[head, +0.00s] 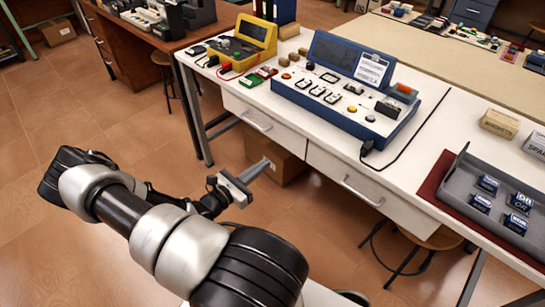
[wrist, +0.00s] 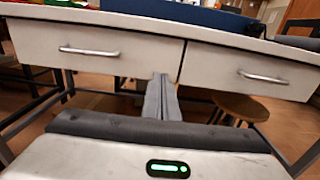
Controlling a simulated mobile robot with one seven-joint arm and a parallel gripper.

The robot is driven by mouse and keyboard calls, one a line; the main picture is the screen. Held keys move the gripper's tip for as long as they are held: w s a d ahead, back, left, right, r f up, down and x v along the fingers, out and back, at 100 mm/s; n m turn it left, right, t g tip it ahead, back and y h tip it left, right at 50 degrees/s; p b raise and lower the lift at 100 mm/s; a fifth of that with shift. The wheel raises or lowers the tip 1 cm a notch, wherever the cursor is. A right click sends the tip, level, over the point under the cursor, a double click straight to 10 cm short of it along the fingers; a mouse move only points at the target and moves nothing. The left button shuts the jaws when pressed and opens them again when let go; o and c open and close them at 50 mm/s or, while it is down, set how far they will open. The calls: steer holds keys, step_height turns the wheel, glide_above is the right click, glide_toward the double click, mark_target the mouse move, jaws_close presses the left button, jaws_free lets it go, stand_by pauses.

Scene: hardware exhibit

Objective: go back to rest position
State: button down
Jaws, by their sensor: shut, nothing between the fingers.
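My gripper (head: 256,170) is held in the air in front of the white workbench (head: 300,132), below the level of its top. Its fingers are together with nothing between them. In the wrist view the closed fingers of my gripper (wrist: 162,98) point toward the gap between the two drawers (wrist: 97,48) of the bench. My gripper appears apart from the bench front.
A cardboard box (head: 287,165) and stools (head: 437,238) are underneath. Open floor (head: 60,110) lies left.

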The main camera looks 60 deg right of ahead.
steer(key=shift+w+a, duration=0.1)
steer(key=shift+a, duration=0.55)
steer(key=w+a+r+m+y, duration=0.2)
steer(key=a+r+m+y, duration=0.4)
steer(key=a+r, duration=0.35)
steer(key=w+a+r+m+y, duration=0.3)
steer(key=a+r+m+y, duration=0.2)
steer(key=a+r+m, duration=0.35)
steer(key=s+a+r+t+y, duration=0.25)
steer(key=a+r+t, duration=0.25)
steer(key=a+r, duration=0.45)
steer(key=s+a+r+t+y, duration=0.2)
steer(key=a+r+t+y, duration=0.25)
steer(key=a+r, duration=0.45)
step_height(320, 180, up, 18)
steer(key=a+p, duration=0.1)
steer(key=p, duration=1.7)
steer(key=shift+a+m+h+p, duration=0.3)
steer(key=shift+m+p, duration=0.05)
steer(key=shift+p, duration=0.05)
steer(key=shift+w+r+t, duration=0.1)
steer(key=shift+t, duration=0.15)
